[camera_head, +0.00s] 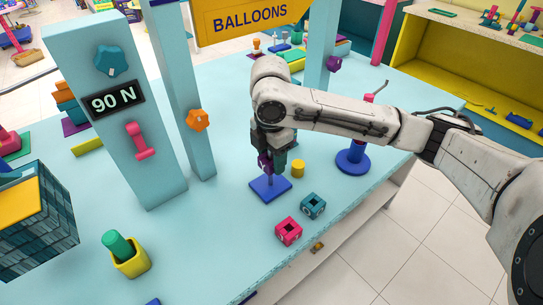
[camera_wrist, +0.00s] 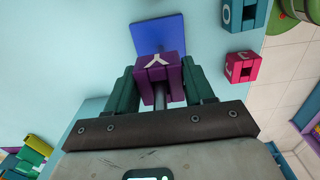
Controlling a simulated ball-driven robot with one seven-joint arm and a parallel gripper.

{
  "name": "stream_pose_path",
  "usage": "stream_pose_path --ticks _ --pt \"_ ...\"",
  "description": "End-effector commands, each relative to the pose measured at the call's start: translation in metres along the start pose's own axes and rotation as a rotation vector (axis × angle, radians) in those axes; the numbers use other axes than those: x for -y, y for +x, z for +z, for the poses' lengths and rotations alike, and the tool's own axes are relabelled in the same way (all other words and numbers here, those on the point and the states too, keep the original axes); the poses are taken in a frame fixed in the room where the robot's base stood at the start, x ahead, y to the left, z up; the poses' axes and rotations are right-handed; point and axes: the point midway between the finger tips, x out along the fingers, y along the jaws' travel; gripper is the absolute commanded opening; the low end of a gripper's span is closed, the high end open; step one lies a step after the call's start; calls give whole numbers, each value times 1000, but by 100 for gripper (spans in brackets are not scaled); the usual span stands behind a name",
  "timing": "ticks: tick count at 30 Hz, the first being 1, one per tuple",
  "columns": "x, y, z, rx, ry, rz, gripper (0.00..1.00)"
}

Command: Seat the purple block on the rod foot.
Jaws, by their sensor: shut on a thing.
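The purple block (camera_wrist: 160,78), with a pale Y-like mark, sits between the dark green fingers of my gripper (camera_wrist: 161,88), which is shut on it. It also shows in the head view (camera_head: 264,164), partly hidden by the fingers. The rod foot is a blue square plate (camera_head: 268,190) on the table; it also shows in the wrist view (camera_wrist: 158,33). A grey rod (camera_wrist: 159,98) shows on the palm side of the block and appears to pass through it. In the head view, the block is above the plate, with a short length of rod between them.
A teal block (camera_head: 313,206) and a pink block (camera_head: 288,231) lie right of the plate near the table edge. A yellow cylinder (camera_head: 298,169) stands close to my gripper. A blue round stand (camera_head: 352,162) is further right. Light blue posts (camera_head: 120,120) rise at left.

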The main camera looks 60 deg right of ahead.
Motion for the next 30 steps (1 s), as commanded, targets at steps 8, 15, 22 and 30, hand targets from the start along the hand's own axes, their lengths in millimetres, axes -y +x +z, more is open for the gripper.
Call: stream_pose_path --ticks 8,15,22,30 --pt "0 3 0 0 0 0 65" --pt "0 3 0 0 0 0 82" --pt "0 1 0 0 0 1 82" --pt "-1 -37 0 0 -1 4 82"
